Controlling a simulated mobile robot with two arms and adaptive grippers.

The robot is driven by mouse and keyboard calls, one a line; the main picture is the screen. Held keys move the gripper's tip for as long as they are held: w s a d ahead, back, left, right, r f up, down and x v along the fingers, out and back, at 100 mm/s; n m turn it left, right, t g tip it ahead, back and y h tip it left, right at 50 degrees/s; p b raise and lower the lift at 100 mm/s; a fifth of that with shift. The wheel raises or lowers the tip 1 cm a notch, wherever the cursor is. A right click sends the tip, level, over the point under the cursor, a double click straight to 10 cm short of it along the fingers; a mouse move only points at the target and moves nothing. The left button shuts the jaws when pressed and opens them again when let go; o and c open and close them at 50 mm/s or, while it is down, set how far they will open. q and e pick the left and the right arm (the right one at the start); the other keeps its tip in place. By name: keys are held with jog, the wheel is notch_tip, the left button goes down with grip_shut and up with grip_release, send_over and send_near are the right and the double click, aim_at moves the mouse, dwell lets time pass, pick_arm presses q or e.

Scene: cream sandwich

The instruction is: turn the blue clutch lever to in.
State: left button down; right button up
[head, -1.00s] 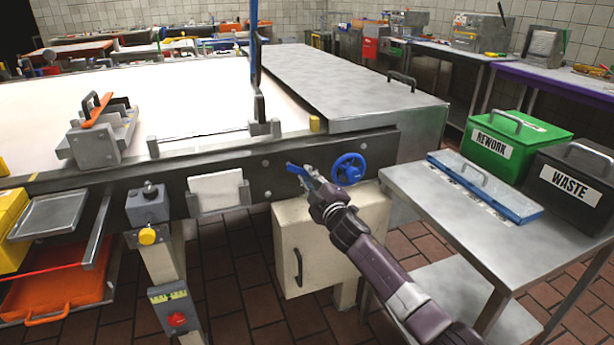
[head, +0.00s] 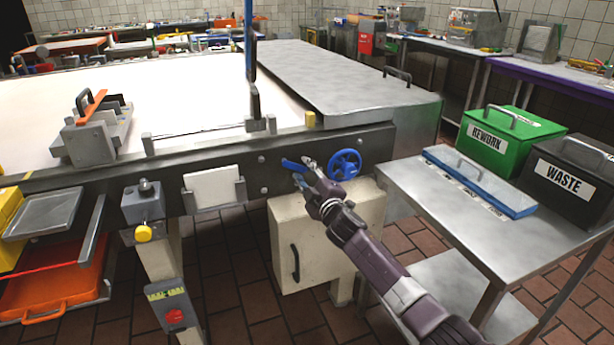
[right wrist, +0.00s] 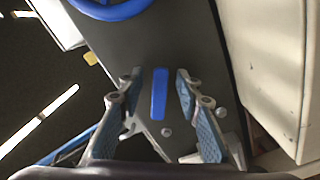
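The blue clutch lever (head: 292,165) is on the dark side rail of the machine, just left of a blue handwheel (head: 345,164). In the head view it points to the left. In the right wrist view the lever (right wrist: 159,94) is a short upright blue bar between the two fingers, with a gap on each side. My right gripper (head: 304,172) is at the lever, open, its fingers (right wrist: 159,103) apart and not visibly touching it. In the head view the fingers partly cover the lever's mount. My left gripper is not in view.
The handwheel (right wrist: 108,8) is close by the fingers in the right wrist view. A cream cabinet (head: 318,247) stands below the rail. A steel side table (head: 455,212) with a blue-lidded case (head: 478,180) and green and black bins is to the right.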

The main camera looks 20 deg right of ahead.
jog(key=s, duration=1.2)
jog(key=shift+d, duration=0.25)
